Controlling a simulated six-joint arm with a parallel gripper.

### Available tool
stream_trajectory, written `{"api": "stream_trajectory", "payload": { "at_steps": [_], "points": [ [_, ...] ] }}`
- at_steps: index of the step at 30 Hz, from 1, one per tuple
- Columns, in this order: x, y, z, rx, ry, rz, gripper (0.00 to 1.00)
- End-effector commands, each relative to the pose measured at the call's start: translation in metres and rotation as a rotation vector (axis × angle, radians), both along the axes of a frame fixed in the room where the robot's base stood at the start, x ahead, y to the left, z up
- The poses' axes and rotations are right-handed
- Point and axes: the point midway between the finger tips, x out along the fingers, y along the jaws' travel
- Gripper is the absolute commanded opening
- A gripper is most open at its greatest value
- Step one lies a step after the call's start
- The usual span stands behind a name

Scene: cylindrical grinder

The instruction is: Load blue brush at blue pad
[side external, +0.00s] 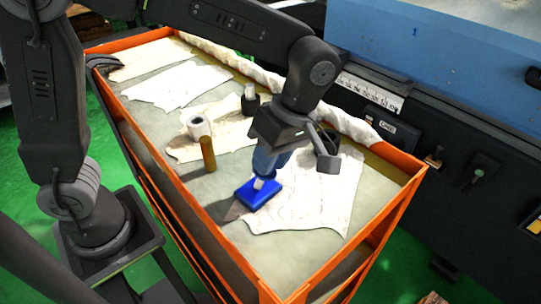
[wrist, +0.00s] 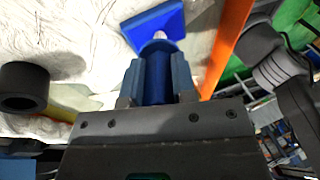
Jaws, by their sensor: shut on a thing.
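My gripper (side external: 266,170) is shut on the blue brush, pointing down over the front part of the orange-edged cart. In the wrist view the blue brush (wrist: 157,78) is between my two fingers, with its pale tip (wrist: 159,35) pointing at the blue pad (wrist: 170,20). The blue pad (side external: 250,194) lies on a white cloth on the cart top, directly below my gripper. The brush tip overlaps the pad in both views; I cannot tell whether it touches. My gripper hides much of the brush in the side view.
A brown cylinder (side external: 208,154), a white roll (side external: 198,127) and a dark cylinder (side external: 250,102) stand left of and behind my gripper. The cart's raised orange rim (side external: 400,158) runs along the right. The blue machine (side external: 440,45) stands behind the cart.

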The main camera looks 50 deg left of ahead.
Motion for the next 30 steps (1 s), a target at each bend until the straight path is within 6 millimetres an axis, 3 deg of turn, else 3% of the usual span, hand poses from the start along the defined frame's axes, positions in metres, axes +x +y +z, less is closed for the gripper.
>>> {"api": "stream_trajectory", "payload": {
  "at_steps": [6, 30],
  "points": [
    [0.0, 0.0, 0.001, 0.002, 0.002, -0.001, 0.01],
    [0.0, 0.0, 0.063, 0.0, -0.001, 0.0, 0.01]
  ]
}}
